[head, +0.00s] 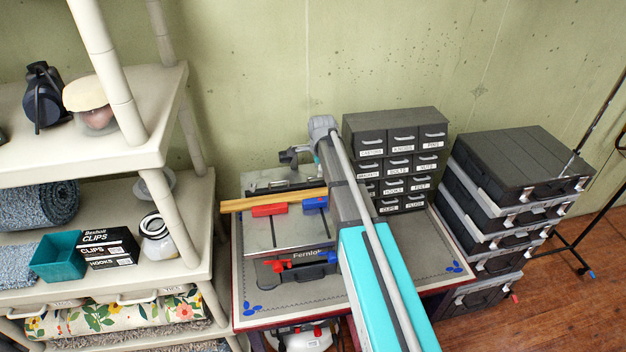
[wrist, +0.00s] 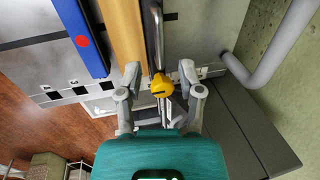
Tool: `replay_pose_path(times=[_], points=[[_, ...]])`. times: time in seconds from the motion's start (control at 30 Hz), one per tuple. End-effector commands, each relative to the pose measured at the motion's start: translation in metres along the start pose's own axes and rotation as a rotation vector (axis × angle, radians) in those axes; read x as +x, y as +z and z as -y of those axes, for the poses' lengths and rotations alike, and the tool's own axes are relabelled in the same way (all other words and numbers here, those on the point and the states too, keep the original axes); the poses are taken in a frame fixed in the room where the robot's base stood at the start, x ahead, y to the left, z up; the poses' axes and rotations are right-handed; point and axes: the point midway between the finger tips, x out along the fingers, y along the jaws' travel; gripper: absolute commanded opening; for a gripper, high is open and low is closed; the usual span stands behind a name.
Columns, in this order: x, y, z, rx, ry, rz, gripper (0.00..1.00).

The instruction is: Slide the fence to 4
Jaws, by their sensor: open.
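A small grey machine table (head: 285,228) stands on the bench. The fence seems to be the long wooden bar (head: 240,204) across it, with red (head: 268,210) and blue (head: 315,203) blocks at its front. In the wrist view the wooden bar (wrist: 122,35) runs beside a metal rail with a yellow knob (wrist: 188,78). My gripper (wrist: 161,85) is open, its fingers either side of the rail end. The knob lies between them, nearer the right finger; contact is unclear. A strip of black and white marks (wrist: 75,92) shows; no number is readable. My arm hides the bar's right end in the head view.
A grey drawer cabinet (head: 395,140) stands behind my arm at the right. Stacked dark cases (head: 510,190) stand farther right. Shelves (head: 130,150) stand close on the left. A red and blue switch part (head: 290,264) sits on the machine's front.

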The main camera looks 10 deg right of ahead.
Motion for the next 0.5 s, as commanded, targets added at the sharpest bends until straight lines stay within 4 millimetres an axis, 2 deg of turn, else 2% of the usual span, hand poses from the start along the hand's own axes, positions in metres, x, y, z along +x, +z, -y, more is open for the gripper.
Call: replay_pose_path(times=[0.03,0.2,0.5], points=[[0.009,0.0,0.0,0.0,0.0,0.0,0.48],[0.021,0.0,0.0,0.0,0.0,0.0,0.48],[0.032,0.0,0.0,0.0,0.0,0.0,0.48]])
